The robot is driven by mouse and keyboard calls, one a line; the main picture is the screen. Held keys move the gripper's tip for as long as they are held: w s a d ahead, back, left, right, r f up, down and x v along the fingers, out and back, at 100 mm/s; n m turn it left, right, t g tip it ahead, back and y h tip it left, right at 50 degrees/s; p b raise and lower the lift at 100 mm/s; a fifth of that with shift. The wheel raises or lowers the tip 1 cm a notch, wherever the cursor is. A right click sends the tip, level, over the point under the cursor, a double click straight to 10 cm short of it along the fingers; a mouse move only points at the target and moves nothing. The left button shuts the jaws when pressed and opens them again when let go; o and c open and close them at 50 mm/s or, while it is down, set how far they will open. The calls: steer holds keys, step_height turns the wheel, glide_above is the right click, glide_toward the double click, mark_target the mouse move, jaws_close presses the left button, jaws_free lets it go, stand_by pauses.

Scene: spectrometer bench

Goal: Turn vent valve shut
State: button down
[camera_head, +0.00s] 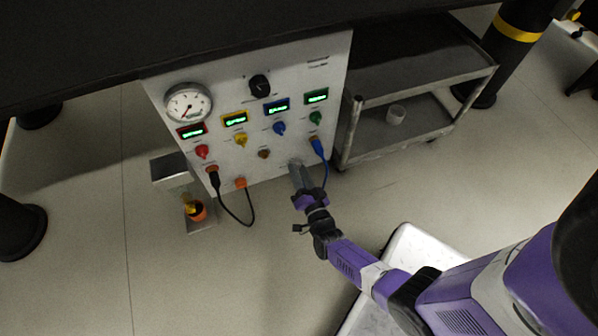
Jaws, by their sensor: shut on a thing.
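The grey instrument panel (180,140) stands under the dark bench top. No label that names the vent valve can be read. My gripper (296,166) is at the panel's lower edge, right of centre, with its fingers reaching the panel face. It is shut on a small part there, apparently the vent valve handle, which the fingers hide. The handle's angle cannot be seen. A round white gauge (188,103) with a red needle is at the panel's upper left.
Red (202,152), yellow (241,139), blue (279,127) and green (315,117) knobs sit under lit displays. A blue cable (326,170) hangs close right of my gripper. A black cable (232,214) loops at left. A grey cart (400,90) stands at right.

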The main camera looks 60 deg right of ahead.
steer(key=shift+a+n, duration=0.1)
steer(key=shift+n, duration=7.5)
steer(key=c, duration=1)
jaws_free()
steer(key=shift+c, duration=0.2)
steer(key=p+v, duration=0.2)
steer(key=v, duration=0.5)
steer(key=shift+s+a, duration=0.25)
steer(key=shift+s, duration=0.05)
